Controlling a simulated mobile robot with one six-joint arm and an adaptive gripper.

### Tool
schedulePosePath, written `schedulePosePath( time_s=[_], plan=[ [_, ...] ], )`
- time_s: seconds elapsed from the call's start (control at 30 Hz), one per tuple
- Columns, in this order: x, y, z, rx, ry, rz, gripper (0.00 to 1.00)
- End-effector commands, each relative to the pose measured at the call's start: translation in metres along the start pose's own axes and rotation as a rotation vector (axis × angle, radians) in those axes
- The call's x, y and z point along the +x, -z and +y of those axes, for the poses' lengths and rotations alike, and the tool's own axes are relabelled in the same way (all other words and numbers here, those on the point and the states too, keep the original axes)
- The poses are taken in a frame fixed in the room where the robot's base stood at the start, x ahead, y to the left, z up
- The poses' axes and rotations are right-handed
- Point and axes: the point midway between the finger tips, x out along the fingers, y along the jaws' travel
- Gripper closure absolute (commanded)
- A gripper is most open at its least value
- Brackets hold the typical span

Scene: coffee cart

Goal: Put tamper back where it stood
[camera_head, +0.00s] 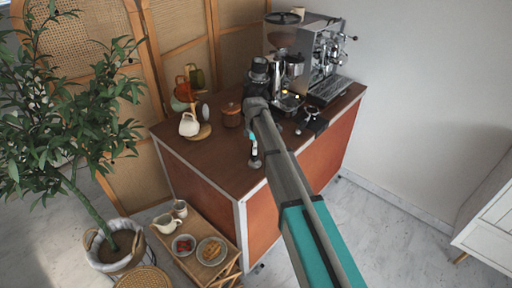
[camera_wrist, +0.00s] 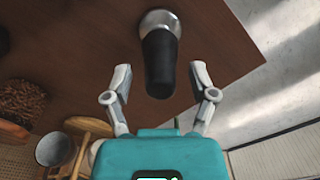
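The tamper (camera_wrist: 161,66) has a black handle and a round metal base. In the wrist view its handle end lies between my open gripper's (camera_wrist: 160,76) two fingers, with a gap on each side and no visible contact. In the head view the tamper (camera_head: 254,161) appears small and upright on the brown cart top (camera_head: 215,160), near its front edge. My gripper (camera_head: 253,138) is just above it there, partly hidden by my arm.
The espresso machine (camera_head: 325,60) and grinder (camera_head: 283,65) stand at the back. A portafilter (camera_head: 312,118) lies right of my arm. A brown jar (camera_head: 231,115) and cream cup (camera_head: 189,124) are left. A low wooden table (camera_head: 218,274) with dishes stands in front.

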Motion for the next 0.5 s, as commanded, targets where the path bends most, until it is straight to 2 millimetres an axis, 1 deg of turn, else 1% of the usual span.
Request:
schedulePosePath(
  time_s=[0.33,0.5],
  plan=[
    [-0.0007,-0.0002,0.0,0.0,0.0,0.0,0.24],
    [-0.0052,-0.0003,0.0,0.0,0.0,0.0,0.24]
  ],
)
